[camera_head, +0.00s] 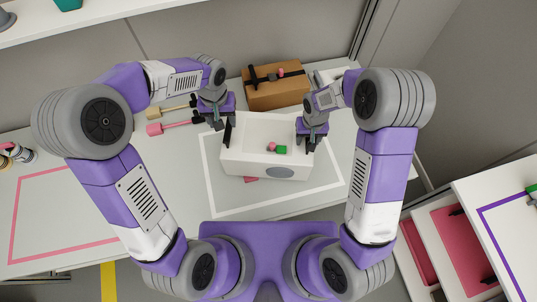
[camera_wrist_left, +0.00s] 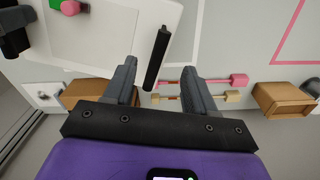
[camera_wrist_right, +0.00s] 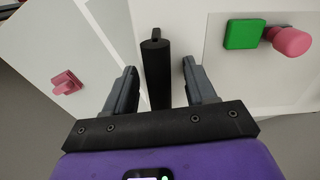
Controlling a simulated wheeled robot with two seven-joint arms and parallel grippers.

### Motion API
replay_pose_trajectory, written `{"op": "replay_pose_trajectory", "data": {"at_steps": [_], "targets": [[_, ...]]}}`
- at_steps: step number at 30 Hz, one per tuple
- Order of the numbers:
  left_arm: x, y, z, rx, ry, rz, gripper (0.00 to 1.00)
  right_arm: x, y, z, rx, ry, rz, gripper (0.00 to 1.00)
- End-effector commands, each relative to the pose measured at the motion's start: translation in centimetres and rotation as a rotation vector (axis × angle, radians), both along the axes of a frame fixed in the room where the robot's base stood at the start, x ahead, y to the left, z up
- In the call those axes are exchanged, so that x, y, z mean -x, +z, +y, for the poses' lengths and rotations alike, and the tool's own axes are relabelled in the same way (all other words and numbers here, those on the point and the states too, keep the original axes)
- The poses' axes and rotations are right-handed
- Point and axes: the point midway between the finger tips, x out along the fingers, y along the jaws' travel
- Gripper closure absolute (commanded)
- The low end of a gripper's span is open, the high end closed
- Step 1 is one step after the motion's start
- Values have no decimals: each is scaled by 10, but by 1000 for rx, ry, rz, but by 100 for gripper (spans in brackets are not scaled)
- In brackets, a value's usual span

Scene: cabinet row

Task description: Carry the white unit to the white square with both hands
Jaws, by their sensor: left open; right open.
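A green block (camera_head: 281,150) and a pink piece (camera_head: 271,147) are on the unit. My left gripper (camera_head: 218,122) is open at the unit's left side. In the left wrist view, the black left handle (camera_wrist_left: 157,58) lies between the open fingertips. My right gripper (camera_head: 310,143) is open at the right side. In the right wrist view, the black right handle (camera_wrist_right: 157,75) lies between its open fingers.
A brown box (camera_head: 277,94) with a black strap stands behind the unit. A pink mallet-like tool (camera_head: 155,129) and a tan one (camera_head: 154,113) lie left. A pink outline (camera_head: 14,218) encloses clear table at far left. A pink piece (camera_head: 251,180) shows at the unit's front base.

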Motion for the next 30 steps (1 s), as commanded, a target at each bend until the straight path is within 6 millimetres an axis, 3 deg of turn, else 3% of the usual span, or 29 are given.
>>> {"op": "replay_pose_trajectory", "data": {"at_steps": [8,21,30], "targets": [[0,16,0,0,-1,1,44,-1,10,0,-1,0,-4,45],[0,16,0,0,0,1,44,-1,96,0,-2,0,-5,45],[0,16,0,0,0,1,44,0,120,0,-1,1,-1,45]]}}
